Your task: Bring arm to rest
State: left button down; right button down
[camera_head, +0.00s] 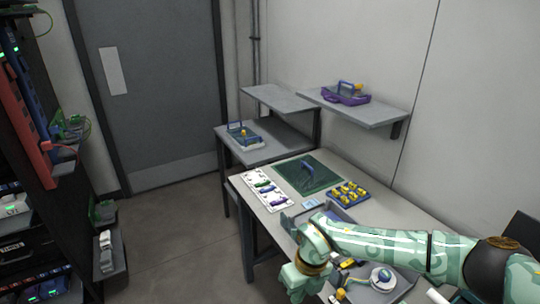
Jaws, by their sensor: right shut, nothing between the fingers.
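My right arm, patterned in pale green, reaches in from the right across the front of the worktable (405,208). My right gripper (290,222) appears small and grey at the table's left front edge, partly hidden by the arm's own links. It is shut and holds nothing. My left gripper is not in view.
On the table lie a green mat (325,180) with a blue-handled tool, a white strip (250,180) with small tools, a blue tray of yellow pieces (347,190) and a round white item (383,278). Shelves stand behind; a rack (20,150) stands left. Floor between is clear.

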jog(key=s+a+f+m+y, duration=0.2)
jog(key=a+f+m+y, duration=0.1)
jog(key=a+m+y, duration=0.65)
jog(key=d+f+m+t+h, duration=0.1)
jog(key=d+f+m+t, duration=0.35)
jog(key=f+m, duration=0.25)
jog(key=d+f+m+t+h, duration=0.1)
jog(key=d+f+m+t, duration=0.2)
jog(key=f+m+t, duration=0.3)
jog(key=s+d+f+m+g+h, duration=0.2)
jog(key=s+d+f+m+h, duration=0.55)
jog(key=s+d+f, duration=0.6)
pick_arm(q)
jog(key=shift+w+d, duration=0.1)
pick_arm(e)
jog(key=s+d+f+m+g, duration=0.2)
jog(key=s, duration=0.7)
jog(key=s+d+f+m+g+h, duration=0.1)
jog(key=s+d+f+m+g, duration=0.1)
jog(key=s, duration=0.8)
jog(key=s+d+f+m+g, duration=0.3)
jog(key=s+f+m, duration=0.1)
jog(key=s, duration=0.5)
jog(key=shift+s+f+h, duration=0.15)
jog(key=shift+f+h, duration=0.05)
jog(key=shift+h, duration=0.2)
